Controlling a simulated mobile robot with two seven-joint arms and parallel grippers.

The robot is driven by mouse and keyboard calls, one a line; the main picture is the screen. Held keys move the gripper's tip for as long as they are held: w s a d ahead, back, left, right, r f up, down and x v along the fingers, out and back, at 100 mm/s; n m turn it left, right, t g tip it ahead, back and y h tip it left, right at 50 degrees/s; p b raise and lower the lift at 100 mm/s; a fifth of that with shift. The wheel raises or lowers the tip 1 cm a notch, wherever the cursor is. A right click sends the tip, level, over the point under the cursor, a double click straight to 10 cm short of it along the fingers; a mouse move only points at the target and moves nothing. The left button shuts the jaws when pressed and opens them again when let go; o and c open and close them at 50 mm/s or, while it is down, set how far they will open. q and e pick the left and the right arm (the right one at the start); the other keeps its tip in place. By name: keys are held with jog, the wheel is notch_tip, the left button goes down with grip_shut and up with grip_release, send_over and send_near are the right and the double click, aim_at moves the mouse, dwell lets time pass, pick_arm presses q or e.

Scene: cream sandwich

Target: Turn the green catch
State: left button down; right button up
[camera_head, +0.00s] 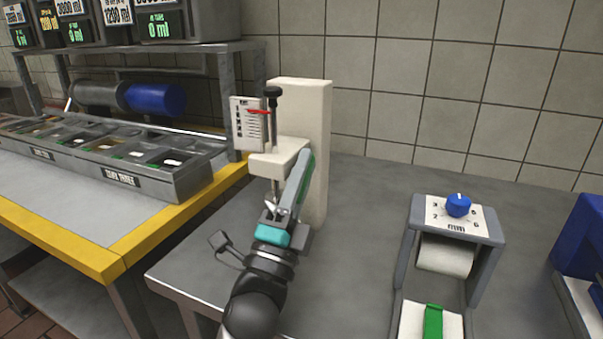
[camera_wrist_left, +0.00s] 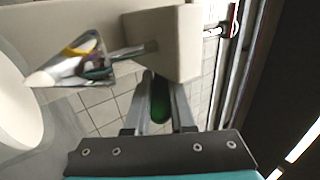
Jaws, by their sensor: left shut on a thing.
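The green catch (camera_wrist_left: 160,98) is a small dark green piece below the white head of the machine (camera_wrist_left: 165,40) in the left wrist view. My left gripper (camera_wrist_left: 160,88) is shut on it, with one finger on each side. In the head view my left gripper (camera_head: 303,163) reaches up against the white upright machine (camera_head: 316,110), beside its head. The gripper hides most of the catch there. My right gripper is not in view.
A roller stand with a blue dial (camera_head: 458,205) and a green strip (camera_head: 433,322) stands to the right on the grey table (camera_head: 360,240). A blue device (camera_head: 580,245) is at the right edge. A yellow-edged counter with ingredient bins (camera_head: 120,155) is at left. Bare table lies between machine and roller stand.

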pick_arm(q)
jog(key=shift+s+d, duration=0.1)
jog(key=shift+d, duration=0.25)
jog(key=c, duration=1)
grip_release()
jog(key=shift+d, duration=0.15)
jog(key=shift+o, duration=1.2)
jog(key=shift+a, duration=0.2)
jog(key=v, duration=1.5)
jog(key=shift+s, duration=0.15)
